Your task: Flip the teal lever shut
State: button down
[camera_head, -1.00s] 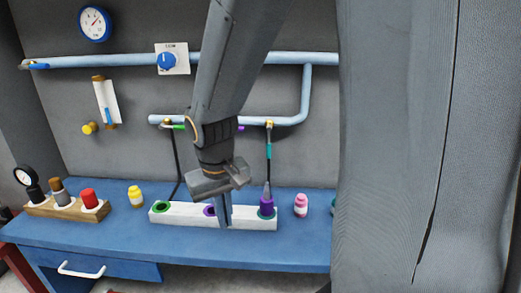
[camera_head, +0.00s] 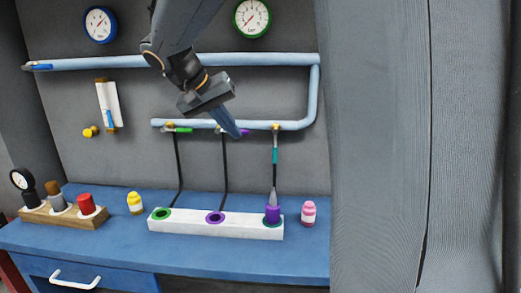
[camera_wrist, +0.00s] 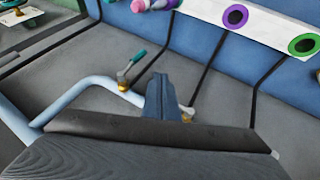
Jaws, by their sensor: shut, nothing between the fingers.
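The teal lever (camera_head: 275,155) hangs straight down from the rightmost brass valve (camera_head: 276,127) on the lower pipe, in line with the hose below it. It also shows in the wrist view (camera_wrist: 137,58), left of my fingers. My gripper (camera_head: 239,134) is shut and empty. It is at the height of the lower pipe, left of the teal lever and apart from it. My fingers in the wrist view (camera_wrist: 162,78) partly cover the middle valve. The purple lever (camera_head: 245,132) shows just beside my fingertips; I cannot tell whether they touch.
The green lever (camera_head: 183,130) lies sideways at the left valve. A white block (camera_head: 245,228) with coloured rings stands on the blue bench (camera_head: 130,250), with a purple fitting (camera_head: 272,213) in its right hole. A pink bottle (camera_head: 308,213) stands right. The light blue pipe (camera_head: 313,95) bends down at the right.

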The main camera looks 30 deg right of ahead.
aim_at(275, 149)
jog(key=d+f+p, duration=0.4)
jog(key=d+f, duration=0.4)
jog(key=d, duration=0.1)
jog(key=shift+s+d, duration=0.15)
jog(key=shift+d, duration=0.1)
